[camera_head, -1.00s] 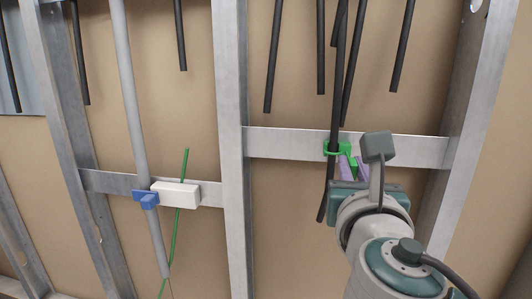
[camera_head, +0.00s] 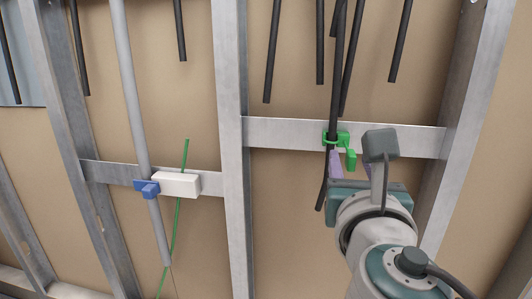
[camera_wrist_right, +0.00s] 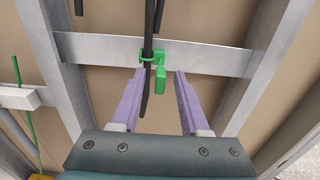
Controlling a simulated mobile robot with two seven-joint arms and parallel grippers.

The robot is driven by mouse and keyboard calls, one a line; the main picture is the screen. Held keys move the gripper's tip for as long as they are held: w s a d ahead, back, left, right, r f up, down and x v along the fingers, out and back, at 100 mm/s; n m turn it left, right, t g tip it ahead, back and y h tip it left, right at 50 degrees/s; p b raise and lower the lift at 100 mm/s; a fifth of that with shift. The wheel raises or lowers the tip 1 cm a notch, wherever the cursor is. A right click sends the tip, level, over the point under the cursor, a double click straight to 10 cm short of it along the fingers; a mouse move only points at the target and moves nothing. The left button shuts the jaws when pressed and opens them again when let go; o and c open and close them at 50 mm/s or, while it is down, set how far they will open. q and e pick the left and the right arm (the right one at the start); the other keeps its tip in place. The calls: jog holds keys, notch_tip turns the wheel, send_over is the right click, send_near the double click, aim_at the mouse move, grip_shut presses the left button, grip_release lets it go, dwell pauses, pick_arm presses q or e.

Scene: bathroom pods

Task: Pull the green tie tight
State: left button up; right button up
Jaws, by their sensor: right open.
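The green tie (camera_head: 337,138) loops around a black cable (camera_head: 335,100) at the right metal crossbar, and its tab (camera_head: 350,160) hangs down on the right. In the right wrist view the green tie (camera_wrist_right: 154,58) shows its loop around the cable and its tab between my finger tips. I cannot tell how snug the loop is. My right gripper (camera_wrist_right: 157,76) is open, its purple fingers apart on either side of the tab with visible gaps. In the head view one finger of my right gripper (camera_head: 345,165) shows; the other is mostly hidden. My left gripper is not in view.
Several black cables hang from above the crossbar (camera_head: 400,140). Metal studs (camera_head: 233,150) divide the tan wall panels. At left, a grey pipe (camera_head: 130,90) passes a blue clip (camera_head: 146,189) and white block (camera_head: 178,184), with a thin green line (camera_head: 176,225) beside it.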

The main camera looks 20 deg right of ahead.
jog(key=v, duration=0.9)
jog(key=shift+w, duration=0.1)
jog(key=s+d+r+m+g+y+p, duration=0.1)
jog(key=s+d+r+m+g+p, duration=0.2)
jog(key=m+p, duration=0.45)
jog(key=s+d+r+m+g+y+p, duration=0.1)
jog(key=s+d+r+m+g+p, duration=0.1)
jog(key=s+m+g+p, duration=0.45)
jog(key=s+a+r+m+g+y+p, duration=0.2)
jog(key=s+a+r+m+y+p, duration=0.55)
jog(key=m+p, duration=0.45)
notch_tip(320, 180, up, 38)
jog(key=m+p, duration=0.1)
jog(key=p, duration=3.4)
jog(key=shift+w+a+f+m+p, duration=0.15)
jog(key=shift+a+m+p, duration=0.2)
jog(key=shift+a+m, duration=0.1)
